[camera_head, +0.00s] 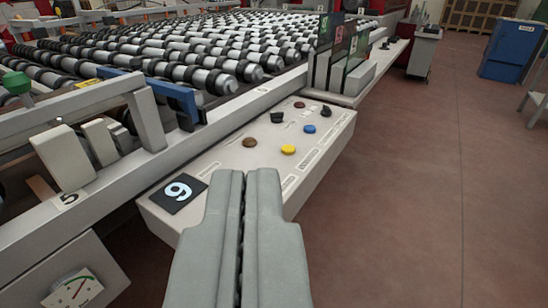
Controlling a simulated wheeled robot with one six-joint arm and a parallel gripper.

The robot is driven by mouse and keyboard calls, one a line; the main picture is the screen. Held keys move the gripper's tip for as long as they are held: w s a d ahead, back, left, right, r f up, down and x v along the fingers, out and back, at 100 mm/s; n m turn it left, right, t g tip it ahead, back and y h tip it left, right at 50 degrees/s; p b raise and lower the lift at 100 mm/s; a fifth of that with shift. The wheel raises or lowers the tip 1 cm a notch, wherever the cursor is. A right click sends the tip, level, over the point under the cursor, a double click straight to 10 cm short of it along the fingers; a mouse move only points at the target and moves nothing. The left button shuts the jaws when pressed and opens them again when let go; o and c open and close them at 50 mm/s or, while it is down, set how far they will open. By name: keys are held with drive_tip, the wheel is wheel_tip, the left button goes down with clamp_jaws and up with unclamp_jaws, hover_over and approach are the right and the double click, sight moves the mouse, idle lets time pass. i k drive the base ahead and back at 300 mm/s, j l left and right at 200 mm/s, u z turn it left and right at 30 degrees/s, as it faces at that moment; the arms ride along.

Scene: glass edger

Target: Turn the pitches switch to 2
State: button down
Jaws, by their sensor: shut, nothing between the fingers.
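A pale control panel (215,165) slopes along the front of the machine. It carries two black knobs, one near the middle (277,117) and one farther right (326,111). The lettering beside them is too small to read, so I cannot tell which is the pitches switch or where it points.
A roller conveyor (190,70) fills the back left. A grey frame rail (110,183) and a blue bracket (165,92) stand left of the panel. A gauge box (70,288) is at lower left. Open reddish floor (410,200) lies to the right.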

sight(327, 112)
drive_tip(key=i+l, duration=1.05)
drive_tip(key=l, duration=0.1)
